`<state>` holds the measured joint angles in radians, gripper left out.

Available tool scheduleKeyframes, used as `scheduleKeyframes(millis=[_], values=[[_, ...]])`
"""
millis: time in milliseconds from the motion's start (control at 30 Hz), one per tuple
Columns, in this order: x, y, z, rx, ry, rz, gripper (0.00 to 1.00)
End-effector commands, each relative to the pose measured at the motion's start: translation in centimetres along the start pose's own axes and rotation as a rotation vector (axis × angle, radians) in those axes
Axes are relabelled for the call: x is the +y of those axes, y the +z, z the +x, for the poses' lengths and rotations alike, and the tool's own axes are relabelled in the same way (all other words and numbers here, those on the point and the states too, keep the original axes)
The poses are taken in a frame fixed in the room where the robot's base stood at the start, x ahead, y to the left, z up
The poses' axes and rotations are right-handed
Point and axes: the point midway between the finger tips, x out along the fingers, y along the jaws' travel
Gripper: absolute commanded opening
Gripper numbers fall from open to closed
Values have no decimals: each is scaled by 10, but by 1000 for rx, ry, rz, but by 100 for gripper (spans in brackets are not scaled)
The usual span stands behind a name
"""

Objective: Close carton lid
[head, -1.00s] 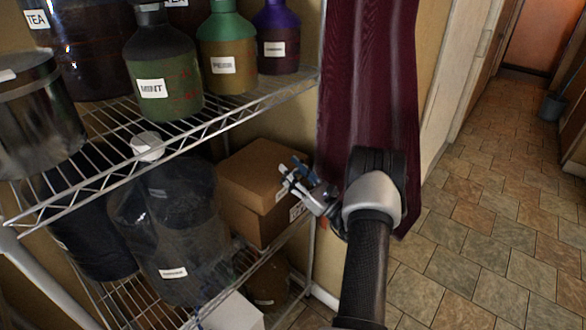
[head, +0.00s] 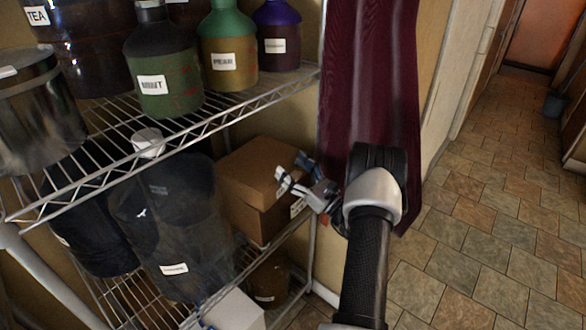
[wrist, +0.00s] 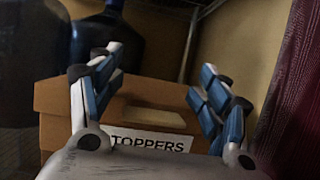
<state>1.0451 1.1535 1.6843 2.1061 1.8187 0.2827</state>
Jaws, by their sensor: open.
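The carton (head: 245,208) is a brown cardboard box on the wire shelf, with its lid (head: 252,172) over the top. In the wrist view the carton (wrist: 62,100) faces me, with a white label (wrist: 150,142) reading "TOPPERS" and a paler patch above it. I cannot tell whether the lid sits fully down. My gripper (head: 292,176) is at the carton's right front side in the head view. In the wrist view my gripper (wrist: 158,72) is open, its blue and white fingers spread in front of the carton with nothing between them. The fingers hide parts of the carton's front.
A large dark bucket (head: 165,225) stands left of the carton. The upper wire shelf (head: 225,108) holds labelled bottles and passes above. A dark red curtain (head: 365,80) hangs close on the right.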

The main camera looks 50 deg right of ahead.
Motion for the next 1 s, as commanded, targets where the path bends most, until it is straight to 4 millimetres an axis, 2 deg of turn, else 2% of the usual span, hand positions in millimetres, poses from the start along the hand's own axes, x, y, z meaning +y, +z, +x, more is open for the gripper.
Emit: scheduleKeyframes(millis=[167,267,500,700,833,1000], values=[[-1,0,-8,0,-2,0,70],[-1,0,-24,0,-4,1,70],[-1,0,-76,0,-6,0,70],[-1,0,-108,1,-3,0,70],[0,0,-118,0,-1,0,70],[0,0,-120,0,0,0,70]])
